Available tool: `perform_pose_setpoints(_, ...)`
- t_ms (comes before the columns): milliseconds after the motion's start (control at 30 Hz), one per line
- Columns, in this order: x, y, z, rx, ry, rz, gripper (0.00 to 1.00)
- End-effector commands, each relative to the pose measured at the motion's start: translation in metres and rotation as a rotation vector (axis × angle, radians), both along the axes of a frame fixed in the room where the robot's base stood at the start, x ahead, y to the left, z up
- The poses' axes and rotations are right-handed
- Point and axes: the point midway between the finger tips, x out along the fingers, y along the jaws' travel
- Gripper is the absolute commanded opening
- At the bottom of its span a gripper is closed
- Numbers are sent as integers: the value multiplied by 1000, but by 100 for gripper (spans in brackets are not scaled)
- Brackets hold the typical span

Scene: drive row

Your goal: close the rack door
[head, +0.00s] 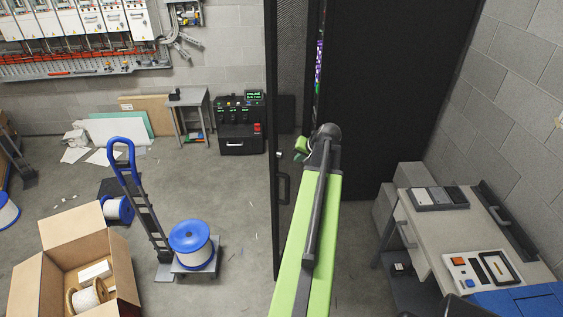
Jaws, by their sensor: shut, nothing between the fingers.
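The rack door (290,70) is a tall black mesh panel in a dark frame, seen almost edge-on in the middle of the head view. It stands open, swung out from the black rack (390,90). Its handle (283,188) is on the door's near part. My green arm rises from the bottom and covers part of the door and of the opening. My gripper (301,152) shows only in part beyond the arm's elbow, close to the door's right face. It is shut and empty. I cannot tell whether it touches the door.
A workbench (430,235) with trays and a control panel stands on the right. A hand truck (140,200), a blue-and-white spool (191,245) and an open cardboard box (48,240) stand on the left. A black cabinet (240,140) stands behind. Floor left of the door is partly clear.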

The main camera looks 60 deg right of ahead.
Motion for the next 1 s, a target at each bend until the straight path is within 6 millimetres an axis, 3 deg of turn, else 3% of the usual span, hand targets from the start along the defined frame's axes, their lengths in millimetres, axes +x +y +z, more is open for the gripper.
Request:
perform_pose_setpoints(533,57,-25,-91,0,2,2,0)
perform_pose_setpoints(600,70,-19,-80,1,2,4,0)
perform_pose_setpoints(733,85,-15,-80,0,1,1,0)
perform_pose_setpoints(1000,93,-12,-80,0,2,0,0)
